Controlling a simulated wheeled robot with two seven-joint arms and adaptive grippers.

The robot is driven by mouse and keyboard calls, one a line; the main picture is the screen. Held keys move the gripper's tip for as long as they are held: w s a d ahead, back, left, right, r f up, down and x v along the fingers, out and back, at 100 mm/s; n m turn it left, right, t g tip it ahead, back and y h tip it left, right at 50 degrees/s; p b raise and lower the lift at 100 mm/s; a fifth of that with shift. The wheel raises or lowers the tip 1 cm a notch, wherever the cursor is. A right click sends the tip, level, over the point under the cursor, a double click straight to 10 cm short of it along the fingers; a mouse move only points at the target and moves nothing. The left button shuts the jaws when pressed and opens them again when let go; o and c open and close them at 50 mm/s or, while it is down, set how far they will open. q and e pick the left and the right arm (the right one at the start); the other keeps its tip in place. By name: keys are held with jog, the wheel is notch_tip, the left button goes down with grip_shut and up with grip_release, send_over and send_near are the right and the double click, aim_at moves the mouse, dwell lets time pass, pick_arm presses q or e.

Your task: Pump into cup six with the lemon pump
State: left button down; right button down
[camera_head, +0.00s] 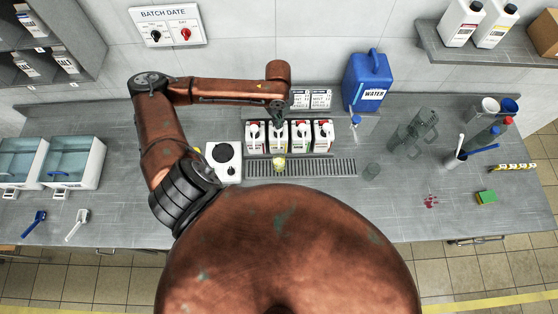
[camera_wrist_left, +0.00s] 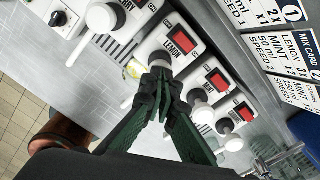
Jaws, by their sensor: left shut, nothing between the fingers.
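The lemon pump (camera_wrist_left: 178,46) is a white dispenser labelled LEMON with a red display, second from left in a row of pumps. In the head view it (camera_head: 278,138) stands behind the drip grate. A small cup (camera_head: 279,163) with yellowish contents is on the grate in front of it; it is partly hidden in the wrist view (camera_wrist_left: 134,70). I cannot read a number on it. My left gripper (camera_wrist_left: 160,76) is shut and empty, its fingertips at the lemon pump's round white head; I cannot tell whether they touch. My right gripper is out of view.
The mint pump (camera_wrist_left: 212,86) stands close beside the lemon pump. A white scale-like device (camera_head: 223,158) is left of the grate (camera_head: 325,168). Mix cards (camera_wrist_left: 291,50) are behind the pumps.

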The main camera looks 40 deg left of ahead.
pick_arm(q)
jog(key=shift+f, duration=1.05)
jog(key=shift+s, duration=0.1)
jog(key=shift+r+p, duration=1.9)
jog(key=shift+p, duration=0.35)
notch_tip(320, 180, up, 2)
jog(key=p, duration=0.2)
jog(key=shift+r+p, duration=0.1)
jog(key=shift+p, duration=0.2)
notch_tip(320, 180, up, 2)
jog(key=shift+r+p, duration=0.1)
jog(key=shift+p, duration=0.35)
jog(key=shift+r, duration=0.8)
